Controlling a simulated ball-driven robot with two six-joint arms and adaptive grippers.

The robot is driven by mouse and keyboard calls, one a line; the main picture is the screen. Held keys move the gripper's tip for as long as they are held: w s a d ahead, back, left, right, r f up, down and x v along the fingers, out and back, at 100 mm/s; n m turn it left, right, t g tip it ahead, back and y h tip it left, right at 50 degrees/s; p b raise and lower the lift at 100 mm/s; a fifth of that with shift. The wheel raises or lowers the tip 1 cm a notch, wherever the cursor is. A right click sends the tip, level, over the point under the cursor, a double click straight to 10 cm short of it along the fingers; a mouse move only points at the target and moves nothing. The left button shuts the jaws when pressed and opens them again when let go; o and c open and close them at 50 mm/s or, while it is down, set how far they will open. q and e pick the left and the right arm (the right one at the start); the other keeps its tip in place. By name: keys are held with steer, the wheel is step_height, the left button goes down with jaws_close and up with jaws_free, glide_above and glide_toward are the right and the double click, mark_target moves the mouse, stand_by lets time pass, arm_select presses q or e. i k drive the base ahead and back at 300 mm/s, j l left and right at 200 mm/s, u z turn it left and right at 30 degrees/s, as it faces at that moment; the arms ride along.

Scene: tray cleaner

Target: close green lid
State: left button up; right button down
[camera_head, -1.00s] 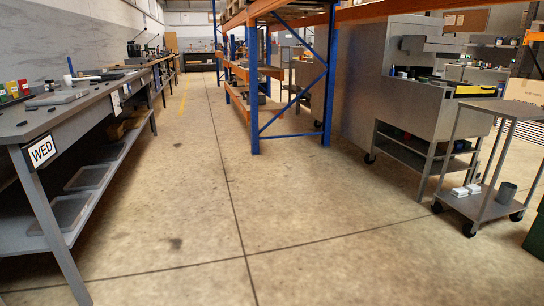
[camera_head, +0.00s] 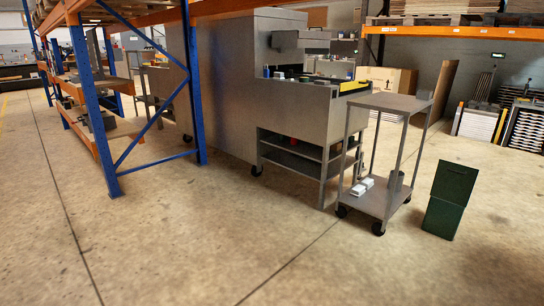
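A dark green bin (camera_head: 442,218) stands on the floor at the right, beside a grey wheeled cart. Its green lid (camera_head: 455,182) is raised and tilted above the bin's body. The inside of the bin cannot be seen from here. Neither of my grippers shows in the head view.
The grey cart (camera_head: 384,203) holds white items (camera_head: 362,186) and a grey cup (camera_head: 396,180) on its lower shelf. A large grey machine (camera_head: 235,85) stands behind it. A blue and orange rack (camera_head: 105,150) is at the left. The floor in front is clear.

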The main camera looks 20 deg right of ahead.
mark_target(454, 182)
steer(key=i+l+z, duration=0.2)
steer(key=z, duration=0.25)
steer(key=i+z, duration=0.75)
steer(key=z, duration=0.15)
steer(key=i+j+z, duration=0.2)
steer(key=z, duration=0.25)
steer(key=i+z, duration=0.15)
steer(key=i, duration=0.55)
